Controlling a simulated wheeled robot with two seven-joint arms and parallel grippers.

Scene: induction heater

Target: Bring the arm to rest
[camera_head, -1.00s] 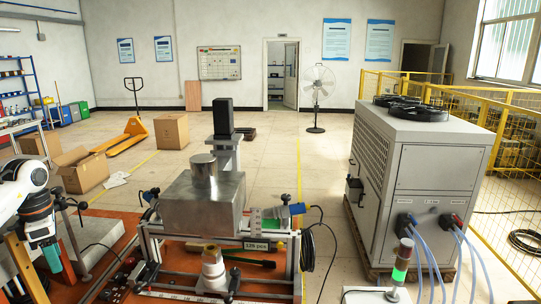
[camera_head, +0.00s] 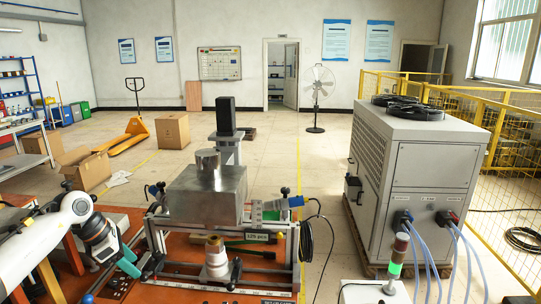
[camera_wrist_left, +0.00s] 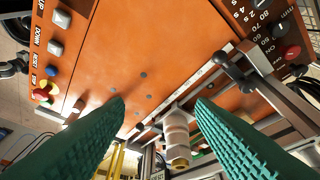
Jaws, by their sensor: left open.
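My left arm comes in from the left in the head view. Its gripper (camera_head: 128,268) with teal fingers hangs over the orange worktop (camera_head: 180,245), left of the induction heater (camera_head: 207,195). In the left wrist view the two ribbed green fingers (camera_wrist_left: 159,101) are wide apart, with nothing held between them. A white stepped cone (camera_wrist_left: 177,140) shows beyond the fingers, and it also stands on the worktop in the head view (camera_head: 215,260). The fingers look apart from it. My right gripper is not in view.
A metal frame (camera_head: 298,245) carries the heater's grey block and cylinder. A signal tower (camera_head: 397,255) with a green light stands at front right, near a large grey chiller (camera_head: 420,160) with blue hoses. The left wrist view shows labelled buttons (camera_wrist_left: 55,48) on an orange panel.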

